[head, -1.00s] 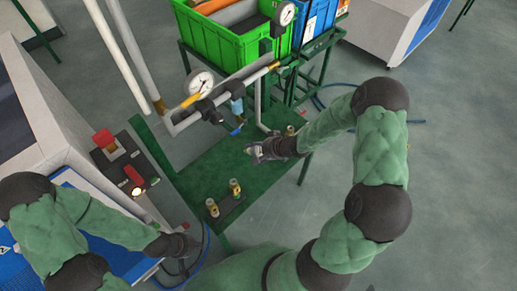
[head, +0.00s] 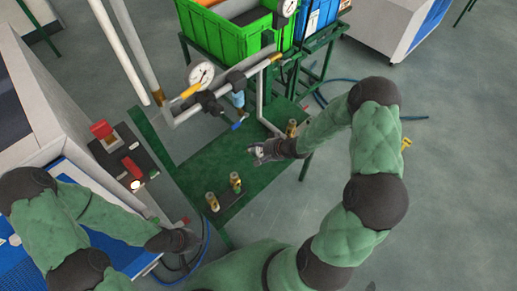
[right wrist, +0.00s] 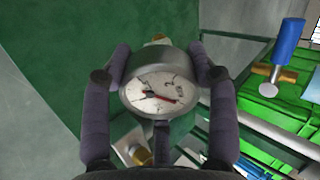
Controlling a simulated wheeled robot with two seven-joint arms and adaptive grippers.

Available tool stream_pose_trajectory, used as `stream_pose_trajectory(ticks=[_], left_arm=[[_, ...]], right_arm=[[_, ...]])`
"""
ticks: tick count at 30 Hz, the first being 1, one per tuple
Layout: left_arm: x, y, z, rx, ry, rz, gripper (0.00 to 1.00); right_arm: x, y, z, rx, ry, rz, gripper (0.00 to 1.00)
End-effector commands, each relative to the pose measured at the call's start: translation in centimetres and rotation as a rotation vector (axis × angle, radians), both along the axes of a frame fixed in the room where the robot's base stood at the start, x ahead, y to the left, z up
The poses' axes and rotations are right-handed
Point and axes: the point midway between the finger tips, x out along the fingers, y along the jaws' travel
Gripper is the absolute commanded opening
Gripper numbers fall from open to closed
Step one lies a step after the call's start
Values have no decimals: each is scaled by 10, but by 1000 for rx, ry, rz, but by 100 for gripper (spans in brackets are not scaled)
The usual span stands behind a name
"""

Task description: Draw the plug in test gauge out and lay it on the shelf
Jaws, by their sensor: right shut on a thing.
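The test gauge (right wrist: 160,90), a round dark-rimmed dial with a white face and red needle, sits between the two fingers of my right gripper (right wrist: 158,78). In the head view my right gripper (head: 257,153) holds it over the right part of the green shelf (head: 185,168). The gauge's lower end is hidden, so I cannot tell whether it touches anything below. My left gripper (head: 188,240) hangs at the lower left, away from the gauge; its fingers are too dark and small to read.
Two brass fittings (head: 212,201) (head: 235,182) stand at the shelf's front, another (head: 291,127) right of my gripper. Behind are a pipe with a fixed gauge (head: 200,74), a blue-handled valve (head: 239,124) and a green crate (head: 228,32). A box with red switches (head: 131,167) stands left.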

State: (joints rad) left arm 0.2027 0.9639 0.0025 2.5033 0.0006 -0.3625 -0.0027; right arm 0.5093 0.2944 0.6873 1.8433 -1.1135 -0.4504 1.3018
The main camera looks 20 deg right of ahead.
Motion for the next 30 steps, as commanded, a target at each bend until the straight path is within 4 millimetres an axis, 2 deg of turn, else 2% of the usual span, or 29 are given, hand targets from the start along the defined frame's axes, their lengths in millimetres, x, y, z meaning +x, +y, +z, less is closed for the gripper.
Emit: stream_pose_trajectory(ticks=[6, 15, 29, 30], left_arm=[[0, 0, -10, 0, 0, 0, 0], [0, 0, -18, 0, 0, 0, 0], [0, 0, -19, 0, 0, 0, 0], [0, 0, -19, 0, 0, 0, 0]], right_arm=[[0, 0, -20, 0, 0, 0, 0], [0, 0, -39, 1, -1, 0, 0], [0, 0, -44, 0, -2, 0, 0], [0, 0, -44, 0, -2, 0, 64]])
